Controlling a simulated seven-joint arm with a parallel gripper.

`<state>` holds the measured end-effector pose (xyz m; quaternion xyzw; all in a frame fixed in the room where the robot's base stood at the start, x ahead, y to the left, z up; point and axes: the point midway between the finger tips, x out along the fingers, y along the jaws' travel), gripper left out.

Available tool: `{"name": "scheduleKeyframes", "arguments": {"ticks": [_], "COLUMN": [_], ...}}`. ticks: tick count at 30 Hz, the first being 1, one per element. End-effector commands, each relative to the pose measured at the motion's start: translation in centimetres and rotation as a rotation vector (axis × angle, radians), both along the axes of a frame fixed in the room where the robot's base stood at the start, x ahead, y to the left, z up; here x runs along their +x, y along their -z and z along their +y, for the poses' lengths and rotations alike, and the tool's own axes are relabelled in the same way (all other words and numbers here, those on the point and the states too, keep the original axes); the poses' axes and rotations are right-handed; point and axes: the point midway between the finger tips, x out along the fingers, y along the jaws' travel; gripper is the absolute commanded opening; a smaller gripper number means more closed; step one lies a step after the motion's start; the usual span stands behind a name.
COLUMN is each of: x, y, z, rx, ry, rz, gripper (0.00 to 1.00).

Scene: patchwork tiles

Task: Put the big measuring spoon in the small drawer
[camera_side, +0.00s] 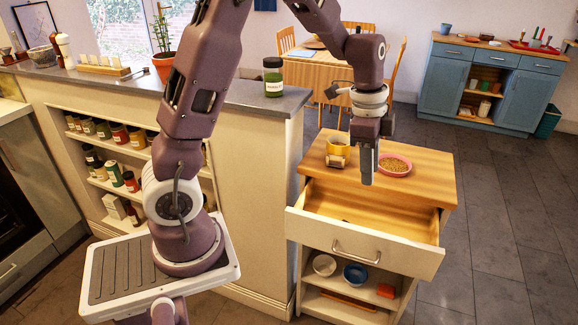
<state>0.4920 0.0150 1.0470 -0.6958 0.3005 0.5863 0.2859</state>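My gripper (367,172) points down over the back part of an open drawer (415,228) in a small wooden-topped cabinet. Its fingers look close together from this side, and I cannot tell whether they are open or shut or hold anything. The drawer is pulled out towards the camera, with a pale front and a metal handle. A small dark mark or thing shows on its floor, too small to name. I cannot make out a big measuring spoon. A yellow round object (338,146) with a small greyish piece in front of it stands on the cabinet top, left of the gripper.
A pink bowl (395,165) of grainy food sits on the cabinet top (435,180), close right of the gripper. A counter (235,95) with a green jar (273,77) stands at the left. Bowls (355,274) sit on the shelf under the drawer.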

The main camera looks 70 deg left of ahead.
Motion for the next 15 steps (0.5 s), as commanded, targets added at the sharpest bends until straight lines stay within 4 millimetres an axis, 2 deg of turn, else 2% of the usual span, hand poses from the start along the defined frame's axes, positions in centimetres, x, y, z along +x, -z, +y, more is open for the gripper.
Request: {"name": "scheduleKeyframes", "arguments": {"ticks": [1,3,5,6,9,10,12,15], "x": [-2.1,-6.1,-10.0,-12.6,-18.2,-19.5,-21.7,-23.3], "y": [-3.5,-7.3,-9.8,-10.9,-11.9,-11.9,-11.6,-11.2], "z": [-1.5,-3.4,-4.7,-5.3,-6.2,-6.3,-6.3,-6.2], "rx": [-0.027,-0.065,-0.095,-0.112,-0.145,-0.153,-0.168,-0.182], "ry": [-0.080,-0.222,-0.346,-0.428,-0.610,-0.657,-0.744,-0.817], "rz": [-0.042,-0.085,-0.124,-0.151,-0.216,-0.233,-0.267,-0.296], "gripper": [0.33,0.33,0.33,0.33,0.33,0.33,0.33,0.33]}}
